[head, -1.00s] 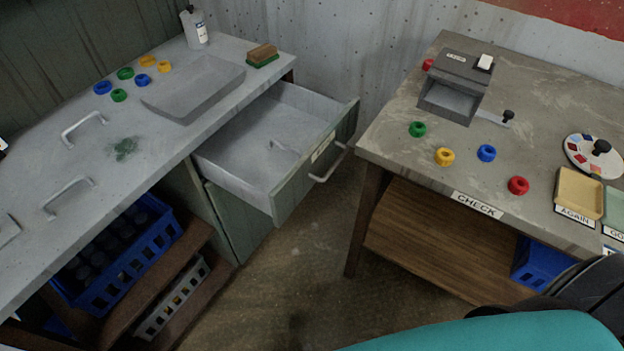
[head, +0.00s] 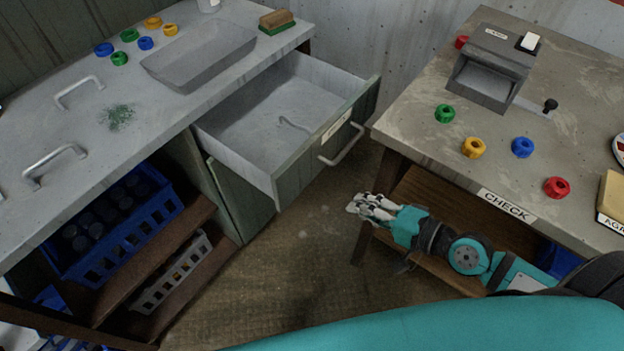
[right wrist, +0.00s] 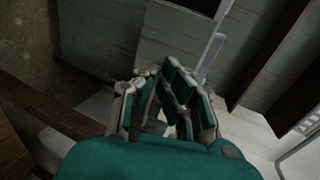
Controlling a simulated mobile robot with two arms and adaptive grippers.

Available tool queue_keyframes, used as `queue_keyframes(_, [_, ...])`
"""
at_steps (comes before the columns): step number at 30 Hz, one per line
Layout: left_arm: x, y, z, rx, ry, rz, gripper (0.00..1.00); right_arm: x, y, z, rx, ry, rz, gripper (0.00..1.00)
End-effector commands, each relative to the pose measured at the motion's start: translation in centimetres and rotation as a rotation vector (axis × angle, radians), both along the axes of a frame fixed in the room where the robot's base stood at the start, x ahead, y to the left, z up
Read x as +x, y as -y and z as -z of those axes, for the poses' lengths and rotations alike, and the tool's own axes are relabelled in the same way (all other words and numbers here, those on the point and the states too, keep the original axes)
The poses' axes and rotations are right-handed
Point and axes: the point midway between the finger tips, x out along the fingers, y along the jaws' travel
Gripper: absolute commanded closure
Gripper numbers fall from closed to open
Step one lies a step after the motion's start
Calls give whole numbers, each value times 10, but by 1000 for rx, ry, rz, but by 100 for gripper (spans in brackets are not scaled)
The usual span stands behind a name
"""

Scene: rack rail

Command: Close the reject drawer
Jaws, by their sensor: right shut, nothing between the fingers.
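The reject drawer (head: 265,125) stands pulled out of the left counter, with its label and front handle (head: 343,146) facing right. My left gripper is not in view.
The CHECK table (head: 420,140) with several coloured rings and a grey device (head: 490,70) stands at right, its leg and lower shelf near my right arm. A blue crate (head: 125,235) sits under the left counter. The floor (head: 290,260) between is clear.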

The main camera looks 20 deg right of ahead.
Motion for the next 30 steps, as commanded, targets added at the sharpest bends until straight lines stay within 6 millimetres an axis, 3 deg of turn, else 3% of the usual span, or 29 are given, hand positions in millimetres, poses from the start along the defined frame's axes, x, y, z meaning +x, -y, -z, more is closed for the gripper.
queue_keyframes(18, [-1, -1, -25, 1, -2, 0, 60, 86, -67, 26, 0, 4, 1, 100])
queue_keyframes(30, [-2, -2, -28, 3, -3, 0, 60, 104, -81, 29, -4, 2, 0, 100])
